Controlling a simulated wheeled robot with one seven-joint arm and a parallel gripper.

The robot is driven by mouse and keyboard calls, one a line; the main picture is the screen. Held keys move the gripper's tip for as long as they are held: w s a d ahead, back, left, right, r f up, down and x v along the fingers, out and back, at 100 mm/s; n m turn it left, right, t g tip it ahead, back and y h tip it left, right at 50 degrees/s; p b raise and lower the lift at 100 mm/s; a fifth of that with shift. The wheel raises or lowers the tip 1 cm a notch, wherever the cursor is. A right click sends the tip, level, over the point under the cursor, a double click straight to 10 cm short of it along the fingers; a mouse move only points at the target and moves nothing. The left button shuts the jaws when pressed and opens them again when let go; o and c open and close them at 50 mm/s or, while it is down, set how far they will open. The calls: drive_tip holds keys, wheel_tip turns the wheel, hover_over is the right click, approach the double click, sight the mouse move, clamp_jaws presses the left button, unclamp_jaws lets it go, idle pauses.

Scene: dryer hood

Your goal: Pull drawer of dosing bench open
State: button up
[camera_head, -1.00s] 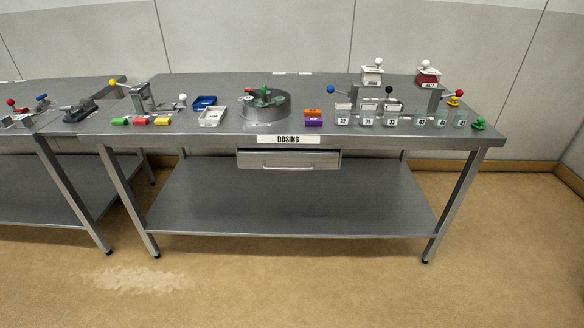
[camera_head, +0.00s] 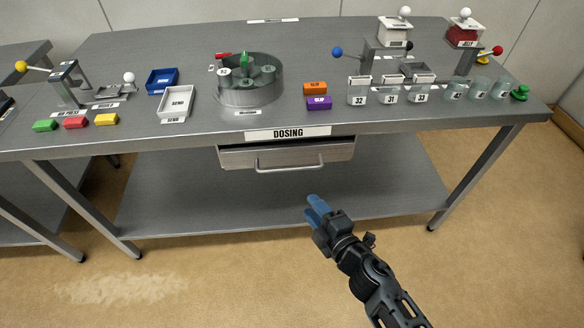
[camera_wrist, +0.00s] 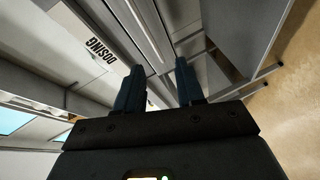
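The dosing bench (camera_head: 400,128) is a grey metal table with a "DOSING" label on its front edge. Its drawer (camera_head: 235,158) hangs under the top, below the label, and looks closed. A pale bar handle (camera_head: 290,169) runs along the drawer front. My gripper (camera_head: 312,203), with blue fingers, is in front of the bench, below and a little right of the handle and apart from it. In the wrist view the two fingers (camera_wrist: 160,88) stand apart with nothing visible between them. The "DOSING" label (camera_wrist: 101,50) shows there sideways at upper left.
A lower shelf (camera_head: 180,200) spans the bench legs. The floor in front is clear.

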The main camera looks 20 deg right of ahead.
drive_tip(key=n, duration=0.2)
approach(290, 170)
drive_tip(key=w, duration=0.5)
drive_tip(key=w+f+b, duration=0.1)
drive_tip(key=w, duration=0.2)
drive_tip(key=w+f+b, duration=0.1)
drive_tip(key=w, duration=0.1)
drive_tip(key=shift+w+a+f, duration=0.1)
drive_tip(key=shift+w+a, duration=0.05)
drive_tip(key=shift+a, duration=0.25)
drive_tip(key=shift+c, duration=0.5)
clamp_jaws()
